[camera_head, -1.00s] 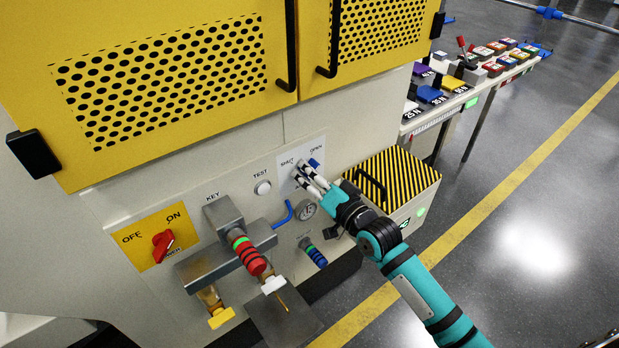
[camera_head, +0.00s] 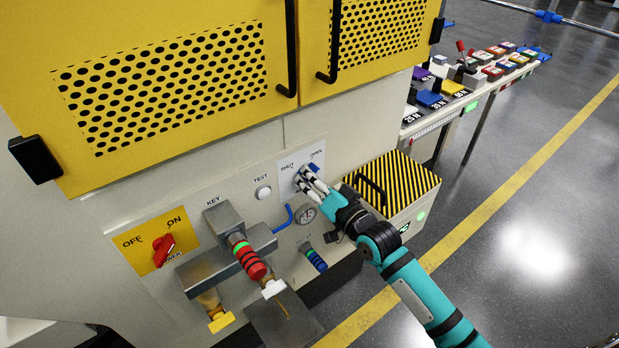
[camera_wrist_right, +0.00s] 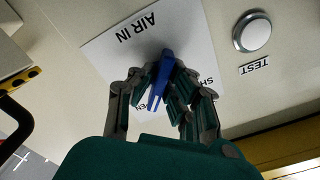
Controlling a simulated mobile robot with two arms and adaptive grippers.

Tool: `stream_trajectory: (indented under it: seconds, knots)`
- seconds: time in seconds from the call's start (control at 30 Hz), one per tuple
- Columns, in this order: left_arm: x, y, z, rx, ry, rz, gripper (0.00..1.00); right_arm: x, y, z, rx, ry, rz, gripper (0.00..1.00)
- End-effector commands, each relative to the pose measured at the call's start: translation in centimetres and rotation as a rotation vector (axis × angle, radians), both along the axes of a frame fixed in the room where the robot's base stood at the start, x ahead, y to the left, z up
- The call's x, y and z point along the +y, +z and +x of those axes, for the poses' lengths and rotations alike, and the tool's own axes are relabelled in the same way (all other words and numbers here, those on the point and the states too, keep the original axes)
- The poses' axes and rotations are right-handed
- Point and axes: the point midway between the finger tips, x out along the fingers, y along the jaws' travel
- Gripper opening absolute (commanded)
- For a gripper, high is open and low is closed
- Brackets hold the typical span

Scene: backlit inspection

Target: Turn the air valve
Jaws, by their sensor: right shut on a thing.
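The air valve has a blue handle (camera_wrist_right: 163,72) on a white plate (camera_wrist_right: 103,55) marked AIR IN, SHUT and OPEN. In the head view the blue handle (camera_head: 315,169) shows just beyond my right fingertips, near the OPEN mark. My right gripper (camera_head: 306,181) reaches in from the lower right. In the right wrist view my right gripper (camera_wrist_right: 160,95) is shut on the blue handle, with its fingers on both sides. The handle's base is partly hidden by the fingers. My left gripper is not in view.
Left of the valve are a TEST button (camera_head: 263,192), a red-banded key handle (camera_head: 250,260) and a red power knob (camera_head: 163,248). A striped box (camera_head: 405,185) stands close right of my gripper. The floor at right is clear.

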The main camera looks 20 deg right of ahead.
Motion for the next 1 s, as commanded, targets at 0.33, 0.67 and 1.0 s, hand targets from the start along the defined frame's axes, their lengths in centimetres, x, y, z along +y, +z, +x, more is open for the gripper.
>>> stream_trajectory:
  seconds: [0.33,0.67,1.0]
  knots:
    - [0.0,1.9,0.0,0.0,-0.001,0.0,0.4,-0.1,0.2,0.0,-0.079,0.0,-0.226,0.0]
    - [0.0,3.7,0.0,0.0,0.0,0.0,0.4,-0.1,0.2,0.0,-0.186,0.0,-0.519,0.0]
    - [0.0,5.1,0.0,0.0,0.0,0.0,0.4,-0.1,0.1,0.1,-0.297,0.0,-0.823,0.0]
